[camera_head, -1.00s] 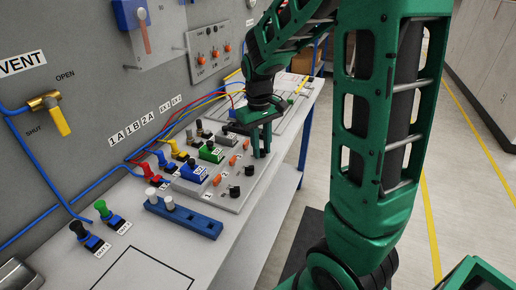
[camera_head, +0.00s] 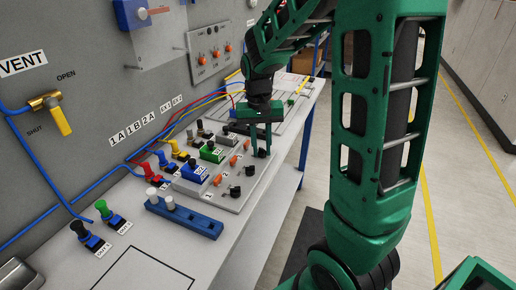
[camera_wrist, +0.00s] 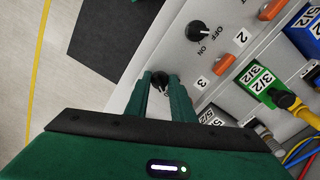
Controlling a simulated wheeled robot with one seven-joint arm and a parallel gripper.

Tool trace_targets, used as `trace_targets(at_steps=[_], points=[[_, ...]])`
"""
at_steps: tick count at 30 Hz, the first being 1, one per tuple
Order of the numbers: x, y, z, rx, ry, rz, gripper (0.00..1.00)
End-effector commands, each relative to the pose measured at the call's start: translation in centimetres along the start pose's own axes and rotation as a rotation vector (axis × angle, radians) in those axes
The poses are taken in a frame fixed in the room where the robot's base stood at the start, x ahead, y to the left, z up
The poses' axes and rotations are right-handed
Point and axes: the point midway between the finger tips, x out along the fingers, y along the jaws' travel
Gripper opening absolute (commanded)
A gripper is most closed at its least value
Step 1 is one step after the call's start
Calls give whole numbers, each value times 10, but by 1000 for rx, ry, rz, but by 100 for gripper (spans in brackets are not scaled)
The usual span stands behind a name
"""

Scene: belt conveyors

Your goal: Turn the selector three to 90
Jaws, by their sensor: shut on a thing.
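Selector three is a small black knob (camera_wrist: 160,80) on the grey panel, beside the label "3" (camera_wrist: 202,82) in the wrist view. My gripper (camera_wrist: 163,86) is shut on this knob, one green finger on each side. The fingers cover much of it, and its angle cannot be read. In the head view my gripper (camera_head: 262,150) points down at the far end of the row of black selectors, with the knob mostly hidden between the fingertips.
Selector two (camera_wrist: 202,31), with OFF and ON marks, sits close by. Selector one (camera_head: 235,192) is nearer the camera. Orange buttons (camera_head: 233,160), coloured valve blocks (camera_head: 212,152) and hoses lie alongside. A blue block with white knobs (camera_head: 184,217) is in front. Open floor lies right of the bench.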

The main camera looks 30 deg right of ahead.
Motion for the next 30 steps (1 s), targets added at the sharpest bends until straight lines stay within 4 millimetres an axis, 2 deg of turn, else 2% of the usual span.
trace_targets(at_steps=[10, 11, 12, 13, 23, 26, 30], points=[[0, 1, 1, 3, -3, 2, 0], [0, 1, 1, 3, -3, 2, 27], [0, 1, 1, 3, -3, 2, 36], [0, 1, 1, 3, -3, 1, 41], [-2, 0, 0, 2, -1, 0, 41], [-10, 0, 0, 2, 1, -1, 41], [-32, 0, 0, 3, 3, -1, 41]])
